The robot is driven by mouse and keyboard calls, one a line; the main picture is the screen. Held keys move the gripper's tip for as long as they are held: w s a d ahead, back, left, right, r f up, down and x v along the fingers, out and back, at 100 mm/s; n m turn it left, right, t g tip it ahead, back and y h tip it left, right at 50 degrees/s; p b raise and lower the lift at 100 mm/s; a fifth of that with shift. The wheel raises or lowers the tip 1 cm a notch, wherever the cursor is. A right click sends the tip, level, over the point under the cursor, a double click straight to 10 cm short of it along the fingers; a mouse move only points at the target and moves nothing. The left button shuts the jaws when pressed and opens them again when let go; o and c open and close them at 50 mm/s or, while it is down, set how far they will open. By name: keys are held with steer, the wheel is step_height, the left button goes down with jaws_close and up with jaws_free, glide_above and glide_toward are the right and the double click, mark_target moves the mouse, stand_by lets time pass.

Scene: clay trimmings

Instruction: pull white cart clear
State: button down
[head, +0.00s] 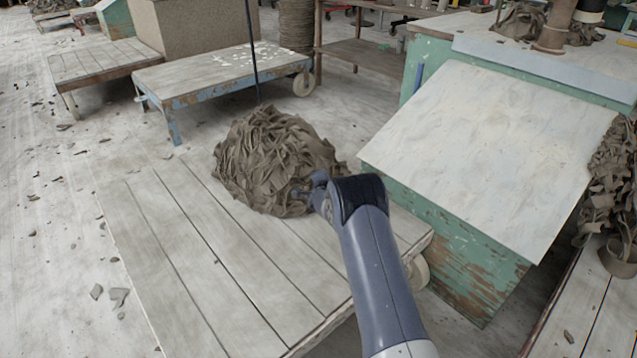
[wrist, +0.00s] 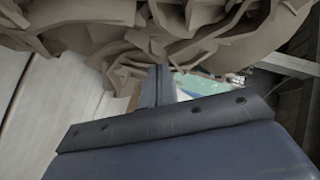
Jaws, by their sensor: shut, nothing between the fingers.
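A low cart with whitish planks (head: 190,262) fills the foreground of the head view, a wheel showing at its right edge. My gripper (head: 313,190) is shut and empty at the heap's right side, over the cart. In the wrist view, my shut fingers (wrist: 155,88) point at the clay strips (wrist: 160,35), very close; I cannot tell if they touch. Pale planks (wrist: 50,110) show at left there. No handle of this cart is clearly visible.
A green cabinet (head: 450,235) with a pale sloping board (head: 490,150) stands close on the right. A blue-framed cart (head: 215,75) stands behind the heap, and a thin black pole (head: 252,45) rises there. The floor at left (head: 50,220) is open, with scattered scraps.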

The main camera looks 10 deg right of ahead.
steer(key=shift+w+a+f, duration=0.9)
steer(key=shift+w+a, duration=0.05)
steer(key=shift+w, duration=0.1)
